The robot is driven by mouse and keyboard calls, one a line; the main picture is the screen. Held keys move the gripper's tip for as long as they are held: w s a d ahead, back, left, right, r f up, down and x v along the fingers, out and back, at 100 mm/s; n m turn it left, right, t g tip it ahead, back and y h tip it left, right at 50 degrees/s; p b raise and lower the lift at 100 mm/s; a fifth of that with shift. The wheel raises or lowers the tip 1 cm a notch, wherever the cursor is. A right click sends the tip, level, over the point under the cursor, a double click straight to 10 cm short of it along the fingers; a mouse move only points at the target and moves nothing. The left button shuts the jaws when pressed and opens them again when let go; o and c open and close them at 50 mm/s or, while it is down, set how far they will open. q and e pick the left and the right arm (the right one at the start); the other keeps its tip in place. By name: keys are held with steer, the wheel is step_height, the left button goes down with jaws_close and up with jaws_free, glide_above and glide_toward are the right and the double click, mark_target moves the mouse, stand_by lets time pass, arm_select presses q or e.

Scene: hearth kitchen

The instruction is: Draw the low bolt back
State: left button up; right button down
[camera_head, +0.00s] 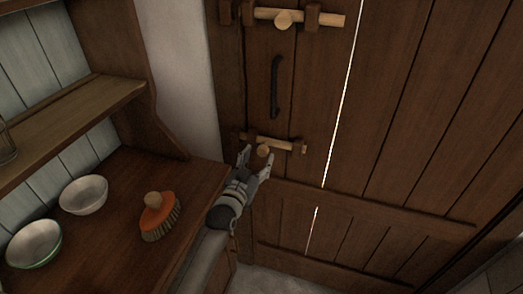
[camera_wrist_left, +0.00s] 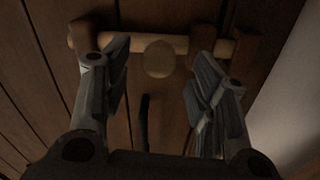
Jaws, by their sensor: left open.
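The low bolt (camera_head: 284,146) is a light wooden bar lying across brackets on the dark plank door, with a round knob (camera_head: 263,151) on it. My left gripper (camera_head: 257,158) is open at the knob, one finger on each side. In the left wrist view the knob (camera_wrist_left: 159,58) shows between the open fingers (camera_wrist_left: 160,85), with clear space on both sides; I cannot tell how far it is in depth. The bolt's bar (camera_wrist_left: 140,43) runs across behind the fingertips. My right gripper is in neither view.
A similar upper bolt (camera_head: 325,19) and a dark handle (camera_head: 275,88) are on the door above. At left, a wooden counter (camera_head: 111,235) holds an orange brush (camera_head: 158,216) and two bowls (camera_head: 84,194), close to my left arm. A shelf (camera_head: 70,117) hangs above it.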

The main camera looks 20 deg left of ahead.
mark_target(261, 153)
arm_select(q)
steer(key=shift+w+d, duration=0.15)
steer(key=shift+w, duration=1.85)
jaws_close()
